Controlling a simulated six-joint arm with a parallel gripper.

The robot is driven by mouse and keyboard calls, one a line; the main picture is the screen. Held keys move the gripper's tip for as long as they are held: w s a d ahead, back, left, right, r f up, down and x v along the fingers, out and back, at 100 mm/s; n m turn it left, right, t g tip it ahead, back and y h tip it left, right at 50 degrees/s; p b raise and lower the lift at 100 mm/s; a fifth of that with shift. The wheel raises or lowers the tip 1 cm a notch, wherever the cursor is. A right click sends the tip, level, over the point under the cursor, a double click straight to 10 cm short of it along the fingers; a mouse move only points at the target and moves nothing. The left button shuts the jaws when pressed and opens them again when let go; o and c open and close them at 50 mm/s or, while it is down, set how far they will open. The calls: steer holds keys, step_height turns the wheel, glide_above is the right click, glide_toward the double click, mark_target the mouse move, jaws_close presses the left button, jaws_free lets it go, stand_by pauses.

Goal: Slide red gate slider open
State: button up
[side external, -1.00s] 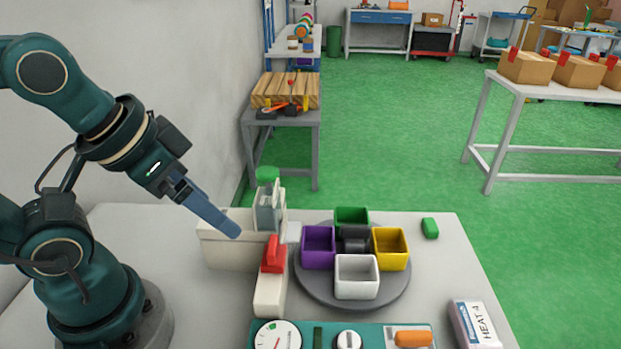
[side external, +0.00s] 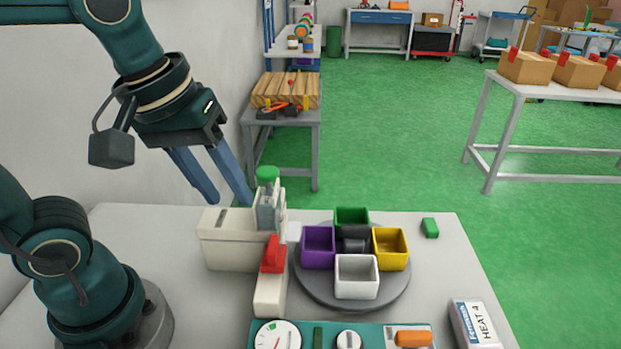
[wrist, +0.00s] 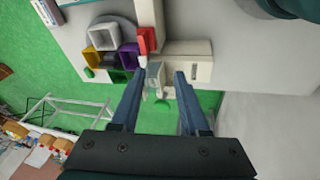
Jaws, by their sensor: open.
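The red gate slider (side external: 273,254) sits on a cream rail (side external: 270,294) beside a cream box-shaped housing (side external: 228,240). A clear gate piece with a green knob (side external: 267,173) stands upright behind the slider. My gripper (side external: 228,200) is open and empty, above and behind the housing, up and left of the slider and apart from it. In the wrist view the red slider (wrist: 147,40) lies beyond the two blue fingers (wrist: 157,75), with the housing (wrist: 190,65) ahead of the right finger.
A grey turntable (side external: 385,292) to the right holds purple (side external: 318,248), green, yellow (side external: 390,249) and white (side external: 356,277) bins. A dial panel (side external: 360,335) lies at the front. A green block (side external: 430,228) and a HEAT 4 box (side external: 474,324) lie at the right.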

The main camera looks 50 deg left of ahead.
mark_target(273, 245)
steer(key=w+d+f+n+g, duration=0.1)
steer(key=w, duration=0.1)
steer(key=w+d+f+n+g, duration=0.1)
steer(key=w+d+g, duration=0.1)
steer(key=shift+d+f, duration=0.1)
steer(key=shift+f, duration=0.1)
steer(key=shift+d+f+g, duration=0.25)
steer(key=shift+f+g, duration=0.05)
steer(key=shift+f, duration=2.7)
jaws_close()
